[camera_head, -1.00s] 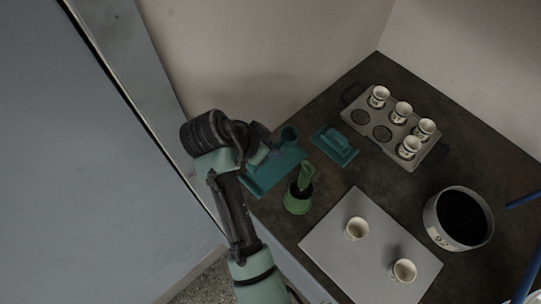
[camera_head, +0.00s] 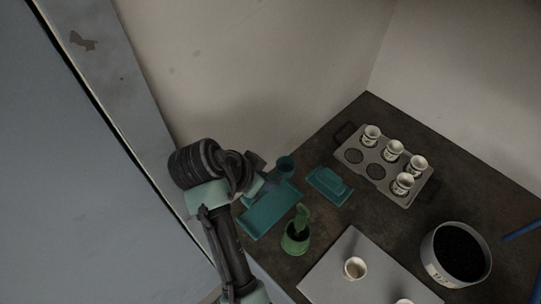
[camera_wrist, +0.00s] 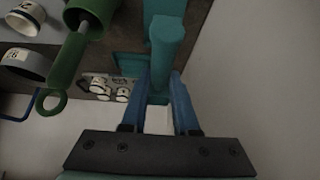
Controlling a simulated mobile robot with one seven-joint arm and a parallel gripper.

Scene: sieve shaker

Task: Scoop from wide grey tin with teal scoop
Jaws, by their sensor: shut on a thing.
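The wide grey tin (camera_head: 431,262) stands at the right of the counter in the head view, filled with dark material. A pale labelled tin (camera_wrist: 22,64) at the left of the wrist view appears to be it. My gripper (camera_wrist: 160,88) is shut on the teal scoop (camera_wrist: 166,38), whose handle lies between the blue fingers. In the head view the scoop's cup (camera_head: 286,164) shows beside my gripper (camera_head: 257,184), over the far end of a teal tray (camera_head: 268,214). They are well left of the tin. The scoop's contents cannot be made out.
A green pot (camera_head: 295,242) holding a green scoop (camera_head: 302,214) stands close by. A teal lidded dish (camera_head: 329,185), a grey rack (camera_head: 354,157) with several white cups, and a light board (camera_head: 330,268) with white cups (camera_head: 355,268) share the counter. A blue rod (camera_head: 522,230) is at right.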

